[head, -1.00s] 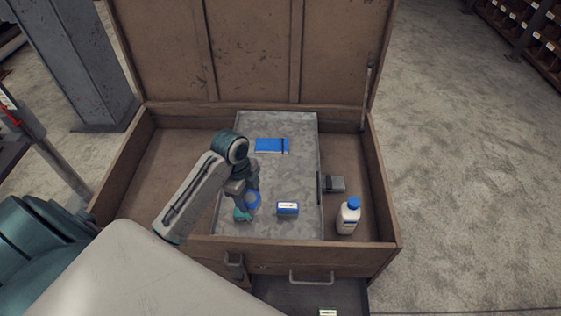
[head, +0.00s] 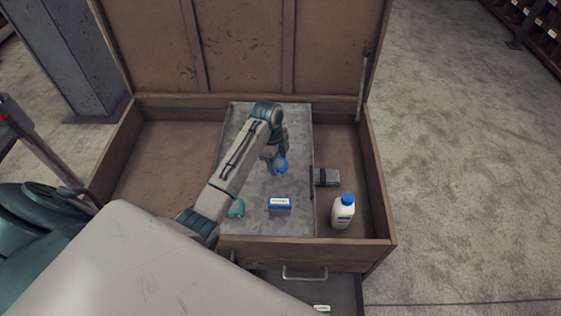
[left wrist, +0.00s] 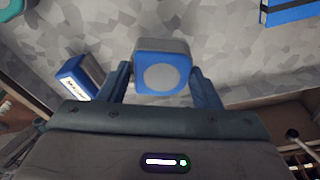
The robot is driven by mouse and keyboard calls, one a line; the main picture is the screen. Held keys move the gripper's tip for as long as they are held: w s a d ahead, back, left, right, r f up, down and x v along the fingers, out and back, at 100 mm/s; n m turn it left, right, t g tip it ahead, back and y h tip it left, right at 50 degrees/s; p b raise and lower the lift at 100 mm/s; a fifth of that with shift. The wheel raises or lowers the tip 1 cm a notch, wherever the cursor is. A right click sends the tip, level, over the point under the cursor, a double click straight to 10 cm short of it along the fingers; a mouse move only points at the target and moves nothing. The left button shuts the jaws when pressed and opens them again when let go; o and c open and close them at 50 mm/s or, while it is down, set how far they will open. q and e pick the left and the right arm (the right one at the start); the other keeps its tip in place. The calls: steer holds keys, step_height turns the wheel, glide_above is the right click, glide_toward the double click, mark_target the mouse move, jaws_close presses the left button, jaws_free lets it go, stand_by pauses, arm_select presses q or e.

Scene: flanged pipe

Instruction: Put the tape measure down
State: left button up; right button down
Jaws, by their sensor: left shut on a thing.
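The tape measure (head: 282,166) is blue with a grey round face, seen clearly in the left wrist view (left wrist: 162,72). My left gripper (head: 276,158) is shut on it, with a finger on each side. It is over the back half of the grey metal panel (head: 262,186) in the wooden chest. The picture does not clearly show whether the tape measure touches the panel. My right gripper is not in view.
A blue and white box (head: 280,204) and a teal object (head: 236,208) are on the panel's front part. A blue notebook (left wrist: 290,11) lies farther back. A white bottle (head: 343,213) and a dark grey object (head: 327,177) stand to the right. The chest's left side is empty.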

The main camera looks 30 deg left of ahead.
mark_target(280, 159)
arm_select(q)
steer(key=shift+w+d, duration=0.15)
steer(key=shift+w, duration=0.7)
step_height(280, 159, down, 3)
steer(key=shift+r+p, duration=0.15)
steer(key=shift+p, duration=0.45)
steer(key=shift+f, duration=0.5)
steer(key=shift+f, duration=0.1)
steer(key=o, duration=1.1)
steer(key=shift+o, duration=0.2)
steer(key=r, duration=0.3)
steer(key=a+r+b, duration=0.1)
steer(key=r, duration=0.3)
steer(key=r+b, duration=0.1)
steer(key=r, duration=0.2)
steer(key=shift+a+r, duration=0.35)
steer(key=shift+r, duration=0.7)
